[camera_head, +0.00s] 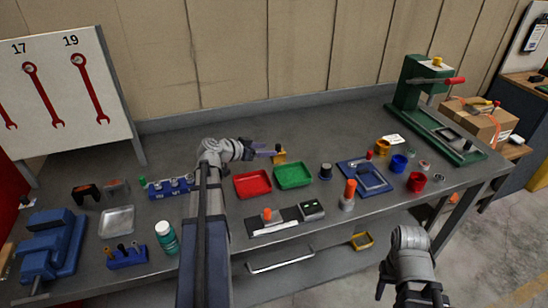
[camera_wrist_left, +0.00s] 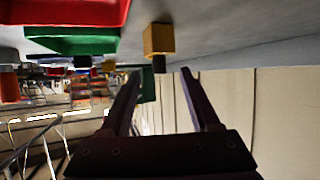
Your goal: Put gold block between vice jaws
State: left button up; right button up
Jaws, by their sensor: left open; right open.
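The gold block (camera_head: 279,157) stands on the bench behind the green tray, with a dark piece on top. In the left wrist view, which is upside down, the gold block (camera_wrist_left: 158,39) appears just ahead of the fingertips, between their lines. My left gripper (camera_head: 268,151) is open and empty, immediately left of the block; its two fingers (camera_wrist_left: 160,74) are spread in the wrist view. I cannot tell whether it touches the block. The blue vice (camera_head: 52,243) sits at the bench's left end. My right gripper (camera_head: 411,293) is open and empty, low in front of the bench.
A red tray (camera_head: 253,184) and green tray (camera_head: 294,175) lie in front of the block. A green press (camera_head: 413,90) stands at the back right. A teal bottle (camera_head: 166,237), blue socket rack (camera_head: 170,187) and metal tray (camera_head: 116,221) lie between vice and arm. The bench behind the block is clear.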

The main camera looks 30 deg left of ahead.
aim_at(278, 151)
pick_arm(q)
jog(key=shift+w+a+m+h, duration=0.35)
jog(key=shift+a+m+h, duration=0.3)
jog(key=shift+a, duration=0.2)
jog(key=shift+s+a+r+m+g+h, duration=0.1)
jog(key=shift+s+r+m+g+h, duration=0.1)
jog(key=shift+m+h, duration=0.3)
jog(key=shift+s+a+r+m+g+h, duration=0.1)
jog(key=shift+s+r+m+g+h, duration=0.1)
jog(key=shift+m+h, duration=0.2)
jog(key=shift+b+x, duration=1.7)
jog(key=shift+x, duration=2.3)
jog(key=shift+s, duration=0.15)
grip_shut()
